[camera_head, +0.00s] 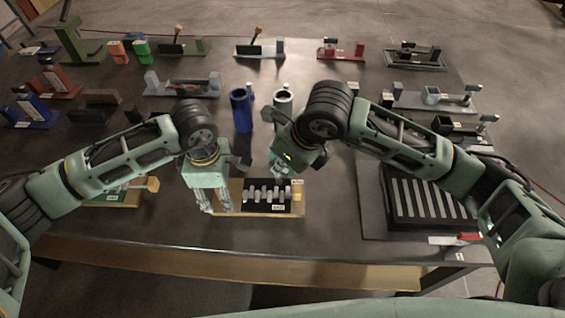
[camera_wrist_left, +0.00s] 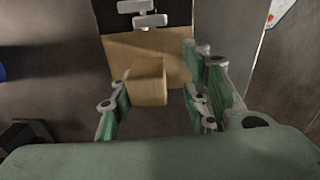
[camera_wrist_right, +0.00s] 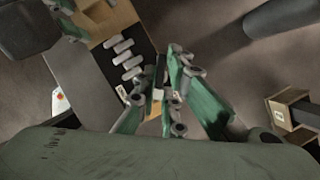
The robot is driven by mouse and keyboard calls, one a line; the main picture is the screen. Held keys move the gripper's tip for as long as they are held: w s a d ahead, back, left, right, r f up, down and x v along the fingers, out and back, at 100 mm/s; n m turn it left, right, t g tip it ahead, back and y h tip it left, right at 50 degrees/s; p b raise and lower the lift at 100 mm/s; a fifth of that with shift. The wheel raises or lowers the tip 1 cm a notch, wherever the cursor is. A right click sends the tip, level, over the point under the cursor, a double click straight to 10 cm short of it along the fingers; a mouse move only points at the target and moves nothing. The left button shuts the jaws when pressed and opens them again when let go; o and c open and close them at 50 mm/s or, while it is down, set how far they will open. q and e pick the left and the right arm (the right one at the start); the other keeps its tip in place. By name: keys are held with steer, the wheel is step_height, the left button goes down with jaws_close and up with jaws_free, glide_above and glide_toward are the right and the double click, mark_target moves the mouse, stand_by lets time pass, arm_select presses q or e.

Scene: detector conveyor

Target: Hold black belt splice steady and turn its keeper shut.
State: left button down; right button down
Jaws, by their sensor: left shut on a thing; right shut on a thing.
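The black belt splice (camera_head: 262,205) lies on a wooden base near the table's front edge, with a row of grey lugs across its black plate. It also shows in the left wrist view (camera_wrist_left: 179,12) and the right wrist view (camera_wrist_right: 126,58). My left gripper (camera_head: 214,206) is at the base's left end. In the left wrist view its fingers are shut on a wooden block (camera_wrist_left: 149,80) on that base. My right gripper (camera_head: 278,174) is above the splice's far side. In the right wrist view its fingers close around a narrow dark part, apparently the keeper (camera_wrist_right: 159,72), mostly hidden by them.
A blue cylinder (camera_head: 241,110) and a grey cylinder (camera_head: 284,104) stand behind the splice. A dark slotted tray (camera_head: 402,222) lies to the right. Several other fixtures line the back and sides. Bare table lies in front of the splice.

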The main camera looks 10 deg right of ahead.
steer(key=shift+s+a+f+m+h, duration=0.15)
steer(key=shift+s+f+m+h, duration=0.15)
steer(key=shift+m, duration=0.4)
steer(key=c, duration=2)
jaws_free()
steer(key=shift+o, duration=0.7)
steer(key=shift+w+r, duration=0.1)
steer(key=shift+w, duration=0.05)
steer(key=s+v, duration=0.1)
steer(key=v, duration=1.1)
steer(key=shift+r, duration=0.1)
